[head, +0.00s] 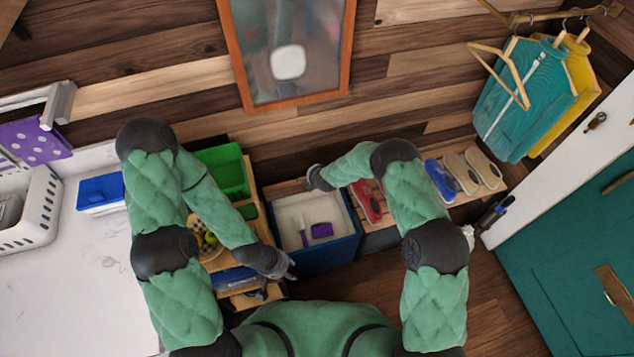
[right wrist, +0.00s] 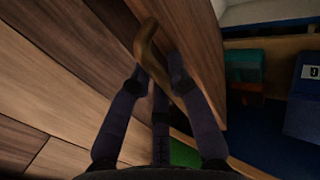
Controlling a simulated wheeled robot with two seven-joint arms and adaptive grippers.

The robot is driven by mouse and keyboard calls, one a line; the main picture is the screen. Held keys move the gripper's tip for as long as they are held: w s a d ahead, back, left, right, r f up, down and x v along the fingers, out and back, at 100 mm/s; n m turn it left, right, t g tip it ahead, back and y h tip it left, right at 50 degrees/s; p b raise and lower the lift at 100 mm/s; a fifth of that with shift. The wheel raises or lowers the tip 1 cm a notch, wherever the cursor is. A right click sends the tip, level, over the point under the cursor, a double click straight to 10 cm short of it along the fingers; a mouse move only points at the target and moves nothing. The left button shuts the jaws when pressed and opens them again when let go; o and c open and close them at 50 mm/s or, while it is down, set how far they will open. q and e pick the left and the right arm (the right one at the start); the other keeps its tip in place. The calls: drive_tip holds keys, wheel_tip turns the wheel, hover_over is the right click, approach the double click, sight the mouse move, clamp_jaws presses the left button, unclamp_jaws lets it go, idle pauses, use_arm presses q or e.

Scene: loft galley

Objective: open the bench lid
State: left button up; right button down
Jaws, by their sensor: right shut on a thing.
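The bench appears to be the blue box (head: 350,248) in the middle of the head view, with a pale inside and purple things in it. My right gripper (head: 316,180) is at its far edge, partly hidden by its own arm. In the right wrist view, this gripper (right wrist: 157,72) is shut on a curved brown handle (right wrist: 148,42) beside a wooden panel (right wrist: 205,75), apparently the lid. The lid's full outline and angle are hard to tell. My left gripper (head: 290,270) is at the near left side of the box, empty, its fingers apparently apart.
A shoe rack (head: 378,222) with several shoes stands to the right. A green bin (head: 225,170) and a small shelf are left of the box. A white counter (head: 100,270) fills the left. A framed mirror (head: 290,60) hangs behind. Floor (head: 480,290) is bare at lower right.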

drive_tip(key=shift+w+a+r+p, duration=0.15)
drive_tip(key=shift+w+r+p, duration=0.1)
drive_tip(key=shift+w, duration=0.3)
drive_tip(key=shift+w+a+r+p, duration=0.1)
drive_tip(key=shift+w+a+r, duration=0.1)
drive_tip(key=shift+w, duration=0.3)
drive_tip(key=c, duration=1.2)
unclamp_jaws()
drive_tip(key=shift+f, duration=0.1)
drive_tip(key=shift+o, duration=0.2)
drive_tip(key=shift+s, duration=0.1)
drive_tip(key=v, duration=1.2)
drive_tip(key=shift+f, duration=0.15)
